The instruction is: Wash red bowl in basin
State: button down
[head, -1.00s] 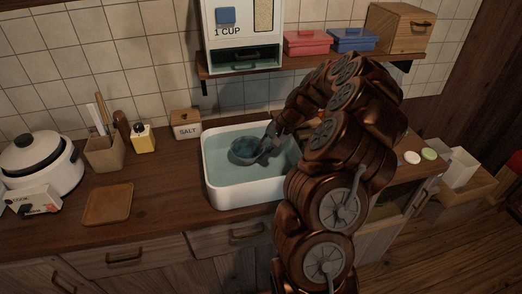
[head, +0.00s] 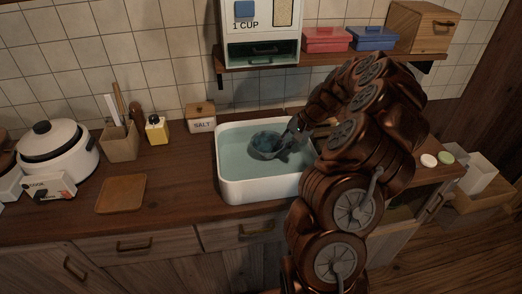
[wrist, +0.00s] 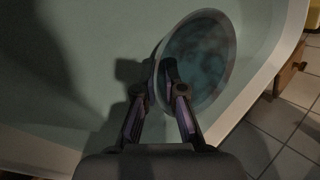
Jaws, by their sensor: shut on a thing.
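A white rectangular basin (head: 262,188) filled with pale blue-green water stands on the wooden counter. A single bowl (head: 258,151) sits in the water, looking dark blue-grey rather than red, with mottled blue inside. In the wrist view the bowl (wrist: 205,72) is up and right of centre, near the basin's edge. My gripper (head: 295,127) reaches in from the right and is shut on the bowl's rim. In the wrist view my gripper's fingers (wrist: 156,78) straddle the near left rim. The bowl's underside is hidden.
A salt box (head: 201,119), a yellow bottle (head: 156,130) and a utensil holder (head: 121,143) stand left of the basin. A wooden board (head: 121,194) lies on the counter. A rice dispenser (head: 261,30) and shelf (head: 330,58) are above. Counter in front of the basin is narrow.

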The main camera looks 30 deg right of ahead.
aim_at(267, 156)
jog(key=shift+w+a, duration=0.3)
jog(key=shift+a, duration=0.4)
jog(key=shift+w+a, duration=0.3)
jog(key=shift+a, duration=0.45)
jog(key=shift+w+a, duration=0.3)
jog(key=shift+a, duration=0.4)
jog(key=shift+d, duration=0.1)
jog(key=shift+s+d+b, duration=0.25)
jog(key=shift+s+d, duration=0.1)
jog(key=shift+d, duration=0.35)
jog(key=shift+s+d+b, duration=0.25)
jog(key=shift+s+d, duration=0.05)
jog(key=shift+d, duration=0.45)
jog(key=shift+s+d+b, duration=0.25)
jog(key=shift+s+d, duration=0.1)
jog(key=shift+d, duration=0.35)
jog(key=shift+w+a, duration=0.35)
jog(key=shift+a, duration=0.4)
jog(key=shift+w+a, duration=0.3)
jog(key=shift+a, duration=0.45)
jog(key=shift+w+a, duration=0.35)
jog(key=shift+a, duration=0.4)
